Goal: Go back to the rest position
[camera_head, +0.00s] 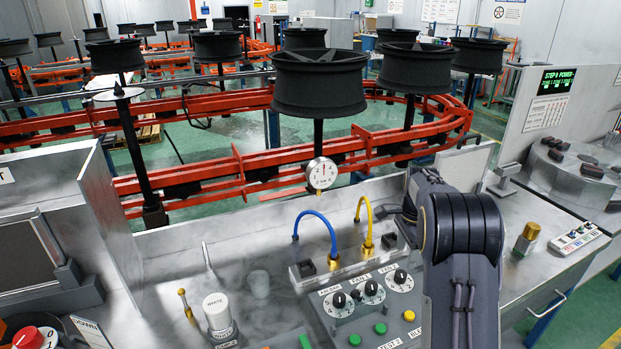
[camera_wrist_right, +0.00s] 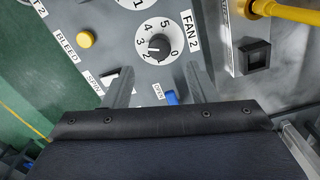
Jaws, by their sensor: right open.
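My right arm (camera_head: 463,235) reaches up from the bottom right of the head view over the control panel. Its gripper is mostly hidden behind my own arm there. In the right wrist view my right gripper (camera_wrist_right: 160,88) is open, with nothing between its two fingers. It hangs over the grey panel beside the FAN 2 knob (camera_wrist_right: 157,46) and appears apart from it. A yellow button (camera_wrist_right: 85,40) lies to the left in that view. A blue part (camera_wrist_right: 172,98) shows between the fingers, partly hidden by the gripper body. My left gripper is not in view.
The panel carries a blue hose (camera_head: 318,222), a yellow hose (camera_head: 367,212), a dial gauge (camera_head: 321,173) and a white-capped cylinder (camera_head: 217,311). Black wheels (camera_head: 320,84) on spindles stand behind along orange rails (camera_head: 210,177). A brass knob (camera_head: 529,234) stands on the right bench.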

